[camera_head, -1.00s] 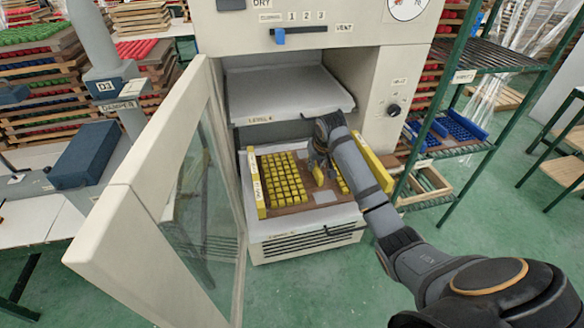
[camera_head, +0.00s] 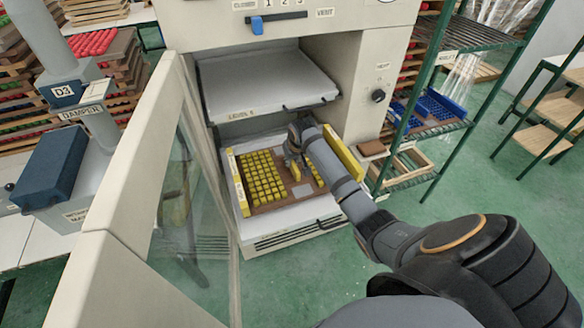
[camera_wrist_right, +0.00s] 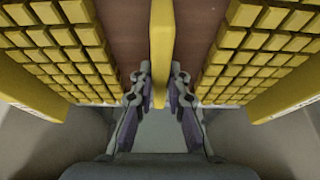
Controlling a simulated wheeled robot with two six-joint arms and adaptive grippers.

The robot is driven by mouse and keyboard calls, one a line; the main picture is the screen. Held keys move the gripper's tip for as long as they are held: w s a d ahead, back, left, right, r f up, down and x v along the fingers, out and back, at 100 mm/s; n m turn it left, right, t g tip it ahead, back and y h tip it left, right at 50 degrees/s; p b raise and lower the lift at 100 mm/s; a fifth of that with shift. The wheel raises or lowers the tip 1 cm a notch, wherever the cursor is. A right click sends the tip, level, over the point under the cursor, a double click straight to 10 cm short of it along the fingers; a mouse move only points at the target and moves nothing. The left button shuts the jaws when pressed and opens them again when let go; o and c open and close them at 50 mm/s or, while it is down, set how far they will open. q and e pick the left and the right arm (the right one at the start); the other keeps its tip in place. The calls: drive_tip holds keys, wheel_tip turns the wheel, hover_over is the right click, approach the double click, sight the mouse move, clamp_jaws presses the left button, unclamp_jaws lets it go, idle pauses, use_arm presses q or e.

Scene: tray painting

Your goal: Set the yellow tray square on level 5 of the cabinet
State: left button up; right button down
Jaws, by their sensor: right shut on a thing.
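The yellow tray (camera_head: 240,196) has a brown floor, yellow side walls and rows of yellow blocks. It is in the cabinet's lower opening, over the pale pulled-out lower shelf (camera_head: 285,218). Its front edge runs roughly along the shelf's front edge; I cannot tell whether it rests fully or is exactly square. The lower shelf's label is too small to read. My right gripper (camera_head: 294,172) reaches down into the tray's middle. In the right wrist view its fingers (camera_wrist_right: 161,92) are shut on the yellow centre bar (camera_wrist_right: 161,40), with blocks on both sides. My left gripper is out of view.
The cabinet door (camera_head: 130,200) stands open at the left. An upper shelf (camera_head: 265,85) sits above the tray and close to my right arm. A green rack (camera_head: 480,105) stands at the right. A damper post (camera_head: 85,110) and dark blue box (camera_head: 50,165) are at the left.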

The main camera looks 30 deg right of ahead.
sight(292, 168)
wheel_tip(292, 168, down, 2)
drive_tip(key=shift+s+f, duration=0.1)
drive_tip(key=shift+f, duration=0.55)
drive_tip(key=c, duration=1.3)
unclamp_jaws()
drive_tip(key=shift+s+a, duration=0.1)
drive_tip(key=shift+c, duration=0.2)
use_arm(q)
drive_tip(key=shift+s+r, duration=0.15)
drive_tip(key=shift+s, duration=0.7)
use_arm(e)
drive_tip(key=shift+r, duration=0.25)
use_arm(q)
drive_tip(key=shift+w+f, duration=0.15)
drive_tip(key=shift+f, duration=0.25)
use_arm(e)
drive_tip(key=v, duration=1.1)
drive_tip(key=shift+s+r, duration=0.1)
drive_tip(key=shift+r, duration=0.1)
